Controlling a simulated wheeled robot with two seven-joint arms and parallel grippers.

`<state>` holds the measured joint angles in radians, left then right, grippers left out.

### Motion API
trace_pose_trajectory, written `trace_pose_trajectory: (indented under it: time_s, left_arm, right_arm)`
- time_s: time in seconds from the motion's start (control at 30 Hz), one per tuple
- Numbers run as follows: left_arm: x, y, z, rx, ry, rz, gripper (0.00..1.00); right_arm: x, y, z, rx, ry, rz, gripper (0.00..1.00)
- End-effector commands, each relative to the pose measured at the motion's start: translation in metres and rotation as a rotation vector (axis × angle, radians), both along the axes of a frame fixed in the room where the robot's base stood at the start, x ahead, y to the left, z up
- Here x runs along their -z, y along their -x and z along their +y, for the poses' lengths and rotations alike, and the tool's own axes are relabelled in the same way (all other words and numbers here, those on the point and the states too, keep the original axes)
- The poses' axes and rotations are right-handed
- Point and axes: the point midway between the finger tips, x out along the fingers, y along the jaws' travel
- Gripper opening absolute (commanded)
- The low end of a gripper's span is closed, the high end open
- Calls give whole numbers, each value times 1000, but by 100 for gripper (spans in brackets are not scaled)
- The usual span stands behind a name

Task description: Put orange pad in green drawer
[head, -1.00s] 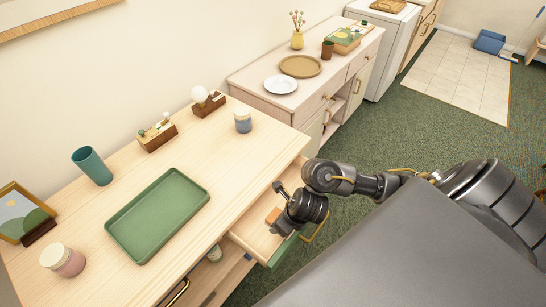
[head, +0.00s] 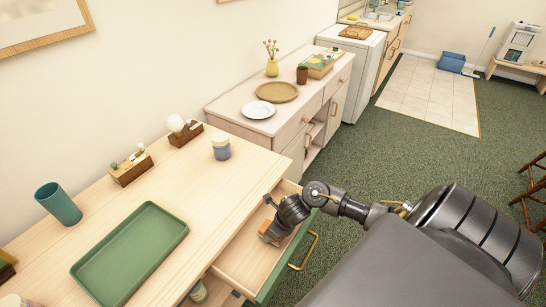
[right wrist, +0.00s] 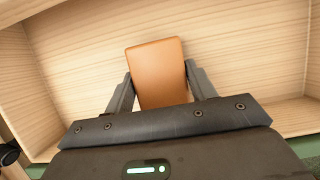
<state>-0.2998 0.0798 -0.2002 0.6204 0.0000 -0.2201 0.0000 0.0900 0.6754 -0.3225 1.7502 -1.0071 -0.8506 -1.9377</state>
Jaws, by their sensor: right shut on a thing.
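The green drawer (head: 247,262) is pulled open from the wooden cabinet, with a green front and a brass handle. My right gripper (head: 268,237) reaches down into it. In the right wrist view, the orange pad (right wrist: 158,70) is between the two fingers of my right gripper (right wrist: 160,92), which are shut on it. The pad is inside the drawer space, over the pale wooden floor; whether it touches the floor I cannot tell. In the head view the pad is mostly hidden by the gripper. My left gripper is not in view.
On the cabinet top are a green tray (head: 103,289), a teal cup (head: 60,205), a blue and white jar (head: 221,147) and small wooden holders (head: 131,168). A second cabinet with a white plate (head: 258,110) stands behind.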

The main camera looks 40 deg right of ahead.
Motion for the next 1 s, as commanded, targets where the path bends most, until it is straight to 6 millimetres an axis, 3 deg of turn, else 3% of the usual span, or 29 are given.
trace_pose_trajectory:
  time_s: [0.13,0.5,0.53,0.7,1.0]
  left_arm:
    - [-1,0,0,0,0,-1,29]
    - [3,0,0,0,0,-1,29]
    - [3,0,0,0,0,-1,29]
    - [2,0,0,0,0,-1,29]
    - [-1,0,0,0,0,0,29]
  right_arm:
    - [15,0,1,1,-2,0,31]
    - [19,0,0,-1,1,-1,31]
    - [19,0,0,0,1,-1,57]
    - [18,0,0,0,0,-1,77]
    - [16,0,0,0,0,-1,77]
